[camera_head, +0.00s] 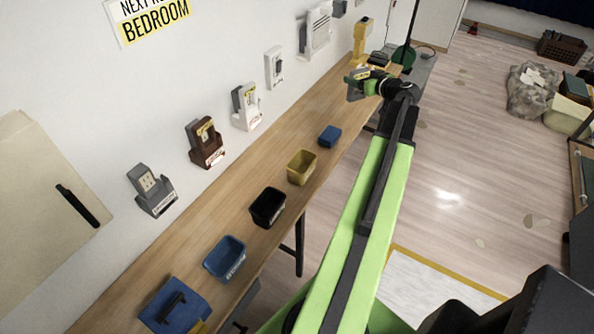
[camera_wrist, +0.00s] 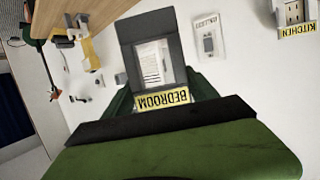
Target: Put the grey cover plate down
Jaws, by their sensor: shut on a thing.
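My gripper (camera_head: 362,84) is at the far end of my green arm, above the far part of the wooden bench and close to the wall. It is shut on a grey piece with a yellow label, which looks like the grey cover plate (camera_head: 353,92). In the wrist view the plate (camera_wrist: 125,32) is a dark grey frame around a light, striped opening. A yellow BEDROOM label (camera_wrist: 164,99) sits at its lower edge there. The green jaws (camera_wrist: 170,135) hide the plate's lower part. I cannot tell whether the plate touches anything else.
The bench (camera_head: 240,187) carries a blue bin (camera_head: 225,258), a black bin (camera_head: 268,207), a yellow bin (camera_head: 302,167) and a small blue box (camera_head: 330,136). A yellow tool (camera_head: 362,38) stands at the far end. Brown (camera_head: 205,143) and grey (camera_head: 150,190) fittings are on the wall.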

